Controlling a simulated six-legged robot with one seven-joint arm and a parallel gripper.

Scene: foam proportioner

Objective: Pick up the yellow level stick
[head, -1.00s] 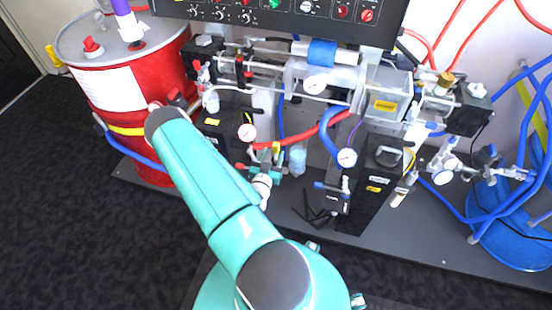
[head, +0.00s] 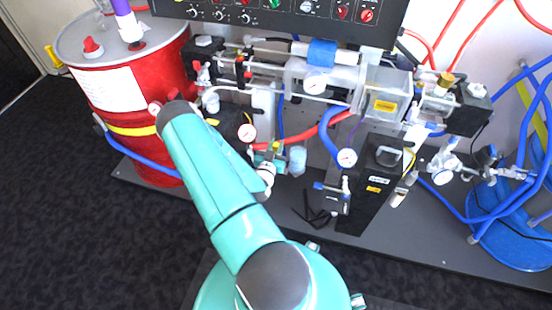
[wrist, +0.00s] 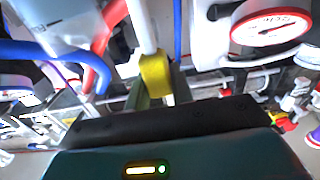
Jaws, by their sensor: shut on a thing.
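The yellow level stick (wrist: 156,74) shows in the wrist view as a short yellow piece between my gripper's (wrist: 151,92) fingers. My gripper is shut on it. A white tube rises just above the yellow piece; I cannot tell whether the two are joined. In the head view a small yellow spot (head: 276,147) shows at the end of my arm, in front of the lower middle of the machine. The fingertips are too small there to make out, and my arm covers part of the area.
Blue and red hoses, gauges (head: 347,157) and a black pump box (head: 375,185) crowd the space around my gripper. The dark floor at the front left is clear.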

